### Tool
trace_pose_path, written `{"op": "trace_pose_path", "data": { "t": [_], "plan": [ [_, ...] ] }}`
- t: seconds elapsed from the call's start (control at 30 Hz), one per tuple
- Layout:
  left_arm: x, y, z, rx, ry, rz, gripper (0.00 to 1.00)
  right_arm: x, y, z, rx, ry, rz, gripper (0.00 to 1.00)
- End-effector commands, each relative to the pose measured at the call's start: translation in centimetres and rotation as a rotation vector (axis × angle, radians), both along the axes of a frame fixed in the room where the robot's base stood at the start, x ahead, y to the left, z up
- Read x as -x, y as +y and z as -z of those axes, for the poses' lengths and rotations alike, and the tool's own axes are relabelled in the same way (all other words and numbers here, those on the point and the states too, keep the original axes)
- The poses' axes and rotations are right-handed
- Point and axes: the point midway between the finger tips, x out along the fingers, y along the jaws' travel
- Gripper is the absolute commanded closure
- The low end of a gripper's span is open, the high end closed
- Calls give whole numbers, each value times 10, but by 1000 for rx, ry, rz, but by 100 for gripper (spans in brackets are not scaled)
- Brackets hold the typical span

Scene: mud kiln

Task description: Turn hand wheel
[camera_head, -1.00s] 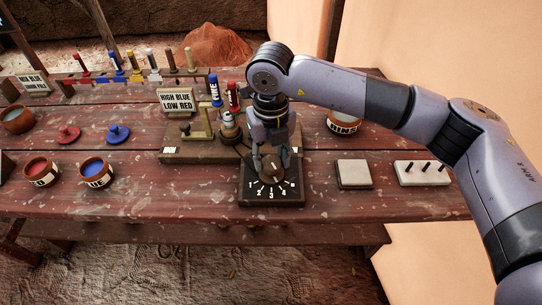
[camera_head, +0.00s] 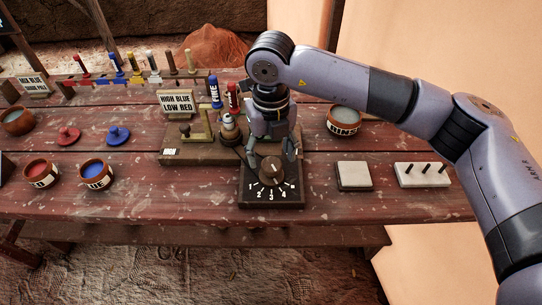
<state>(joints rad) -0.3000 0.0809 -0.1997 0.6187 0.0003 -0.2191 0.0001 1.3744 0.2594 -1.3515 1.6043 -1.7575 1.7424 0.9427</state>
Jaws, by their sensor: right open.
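The hand wheel (camera_head: 271,170) is a round brownish knob on a dark square dial plate (camera_head: 272,200) with white numbers and tick marks around its front. It stands near the front edge of the table. My right gripper (camera_head: 270,155) comes down from above, just behind and over the wheel. Its fingers are spread apart, one at each side, and nothing is held between them. I cannot tell whether a finger touches the wheel. My left gripper is not in view.
A wooden board with a brass lever (camera_head: 203,128) and a "HIGH BLUE LOW RED" sign (camera_head: 178,101) stands behind left. A pale square block (camera_head: 354,175), a pegged white block (camera_head: 422,174) and a bowl (camera_head: 344,121) are at right. Red (camera_head: 41,173) and blue (camera_head: 96,174) paint pots stand left.

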Motion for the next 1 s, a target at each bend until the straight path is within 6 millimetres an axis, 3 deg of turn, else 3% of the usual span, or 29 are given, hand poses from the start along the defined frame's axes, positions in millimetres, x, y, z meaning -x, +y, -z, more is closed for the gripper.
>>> {"op": "trace_pose_path", "data": {
  "t": [0.2,0.4,0.6,0.9,1.0],
  "plan": [
    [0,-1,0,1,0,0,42,-1,0,-49,-1,-5,-1,41],
    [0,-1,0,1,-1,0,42,-1,1,-84,0,-3,-1,41],
    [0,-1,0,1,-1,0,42,0,0,-98,0,-1,-2,41],
    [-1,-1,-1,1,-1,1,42,0,0,-100,0,0,0,41],
    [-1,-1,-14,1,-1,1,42,1,1,-112,-1,1,49,41]
  ]
}}
